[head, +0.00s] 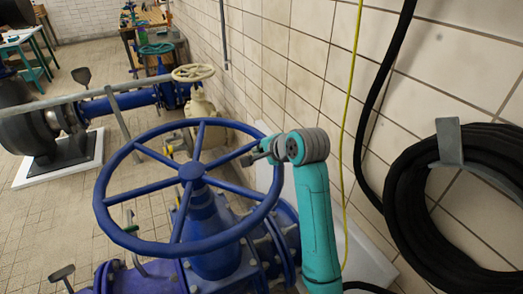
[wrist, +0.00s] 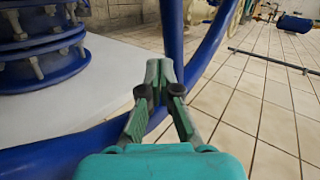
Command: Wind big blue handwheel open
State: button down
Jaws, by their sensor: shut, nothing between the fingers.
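The big blue handwheel (head: 192,171) fills the middle of the head view, with spokes running from its hub to a round rim. It sits on a blue valve body (head: 215,245). My gripper (head: 247,159) is at the rim's right side. In the wrist view my gripper (wrist: 158,70) has its fingers together and holds nothing. The blue rim (wrist: 207,52) runs behind the fingers from lower left to upper right, and a spoke (wrist: 172,28) rises just beyond the tips. I cannot tell whether the fingers touch the wheel.
A smaller cream handwheel (head: 193,73) stands behind on a blue pipe line. A tiled wall (head: 300,60) is close on the right, with a coiled black hose (head: 405,215) on a bracket. A yellow cable (head: 350,100) hangs there. Tiled floor (head: 60,215) lies open at left.

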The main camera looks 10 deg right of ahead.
aim_at(255, 145)
jog(key=shift+w, duration=0.15)
jog(key=w+n, duration=0.1)
jog(key=w+a+y, duration=0.1)
jog(key=shift+w+n+g, duration=0.3)
jog(key=shift+n+g, duration=0.1)
jog(key=shift+w+a+n+g+y, duration=0.3)
jog(key=shift+w+n+y, duration=0.2)
jog(key=shift+w+y, duration=0.15)
jog(key=shift+r, duration=0.1)
